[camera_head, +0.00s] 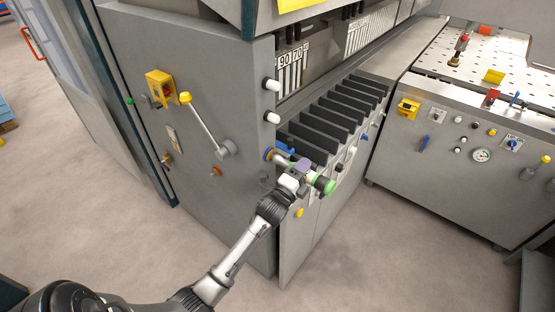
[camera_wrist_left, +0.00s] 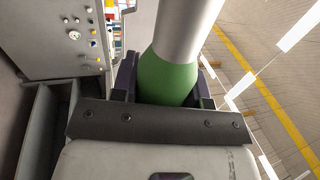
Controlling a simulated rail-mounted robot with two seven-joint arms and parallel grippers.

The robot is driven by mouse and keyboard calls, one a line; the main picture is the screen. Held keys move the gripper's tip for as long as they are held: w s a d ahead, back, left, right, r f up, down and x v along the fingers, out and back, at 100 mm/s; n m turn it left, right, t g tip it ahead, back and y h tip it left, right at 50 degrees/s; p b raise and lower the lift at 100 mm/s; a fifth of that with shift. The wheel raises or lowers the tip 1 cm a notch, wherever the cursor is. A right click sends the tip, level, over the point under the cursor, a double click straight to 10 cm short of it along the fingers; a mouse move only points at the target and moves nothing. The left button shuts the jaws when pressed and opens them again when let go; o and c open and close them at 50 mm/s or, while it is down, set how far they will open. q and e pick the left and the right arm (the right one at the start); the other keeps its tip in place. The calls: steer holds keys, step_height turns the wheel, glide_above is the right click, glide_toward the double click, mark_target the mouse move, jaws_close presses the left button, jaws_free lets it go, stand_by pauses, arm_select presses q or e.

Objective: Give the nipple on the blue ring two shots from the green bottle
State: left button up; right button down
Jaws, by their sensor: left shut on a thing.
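The green bottle (camera_head: 326,186) is in my left gripper (camera_head: 302,172), in front of the corner of the grey machine. In the left wrist view the green part of the bottle (camera_wrist_left: 166,78) sits between the fingers, with a smooth silver part beyond it. The nipple inside the ring is too small to make out. I cannot tell whether the bottle touches it. My right gripper is not in view.
A lever with a yellow knob (camera_head: 185,97) sticks out from the side panel above the ring. White knobs (camera_head: 272,84) and a row of dark slats (camera_head: 340,110) lie close to the corner. The floor (camera_head: 190,240) in front is clear.

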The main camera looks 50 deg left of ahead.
mark_target(334, 185)
arm_select(q)
steer(key=shift+d, duration=0.2)
steer(key=shift+w+d, duration=0.1)
steer(key=shift+d, duration=0.25)
steer(key=shift+w+d, duration=0.15)
steer(key=shift+d, duration=0.35)
steer(key=shift+w+d, duration=0.1)
steer(key=shift+d, duration=0.35)
steer(key=shift+w+d, duration=0.25)
steer(key=shift+d, duration=0.75)
steer(key=shift+w+d, duration=0.2)
steer(key=shift+d, duration=0.75)
steer(key=shift+w+d+r, duration=0.1)
steer(key=shift+w+d, duration=0.1)
steer(key=shift+d, duration=0.55)
steer(key=shift+w+d, duration=0.15)
steer(key=shift+d, duration=0.6)
